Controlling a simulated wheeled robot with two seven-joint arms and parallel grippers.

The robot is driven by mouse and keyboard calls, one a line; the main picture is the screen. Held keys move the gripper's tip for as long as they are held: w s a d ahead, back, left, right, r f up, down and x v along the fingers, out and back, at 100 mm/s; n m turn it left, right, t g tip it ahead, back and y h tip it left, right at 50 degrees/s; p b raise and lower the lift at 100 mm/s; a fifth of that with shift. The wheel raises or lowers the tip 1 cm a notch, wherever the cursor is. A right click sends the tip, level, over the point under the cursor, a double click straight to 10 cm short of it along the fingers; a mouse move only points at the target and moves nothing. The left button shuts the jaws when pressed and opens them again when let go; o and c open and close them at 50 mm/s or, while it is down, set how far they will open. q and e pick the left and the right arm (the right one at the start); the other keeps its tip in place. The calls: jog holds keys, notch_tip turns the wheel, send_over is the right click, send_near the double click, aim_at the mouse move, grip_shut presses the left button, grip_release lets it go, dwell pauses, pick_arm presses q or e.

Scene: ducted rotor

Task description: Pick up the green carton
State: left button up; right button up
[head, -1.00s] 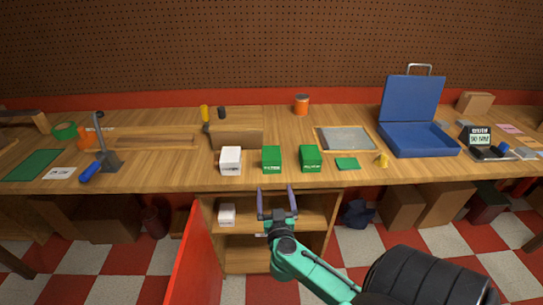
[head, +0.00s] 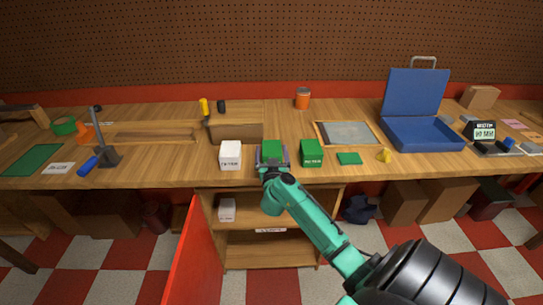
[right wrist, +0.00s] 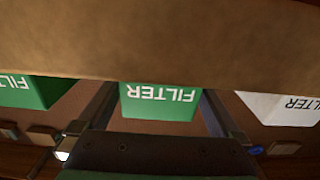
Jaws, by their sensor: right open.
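Two green cartons stand near the front edge of the workbench in the head view. My right gripper (head: 272,160) is open at the left green carton (head: 271,148), with a finger on each side of it. In the right wrist view this carton (right wrist: 158,102), marked FILTER upside down, shows between the two fingers (right wrist: 158,112), with a gap at each side. The other green carton (head: 312,152) stands to its right and shows at the left of the wrist view (right wrist: 38,92). My left gripper is not in view.
A white carton (head: 231,155) stands close left of the gripper; it shows at right in the wrist view (right wrist: 280,107). A green flat piece (head: 349,159) and a yellow piece (head: 384,155) lie to the right. Below are an open cabinet (head: 268,252) and its red door (head: 192,258).

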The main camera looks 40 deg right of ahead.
jog(key=shift+s+r, duration=0.1)
jog(key=shift+s, duration=0.05)
jog(key=c, duration=1.4)
jog(key=shift+r, duration=0.1)
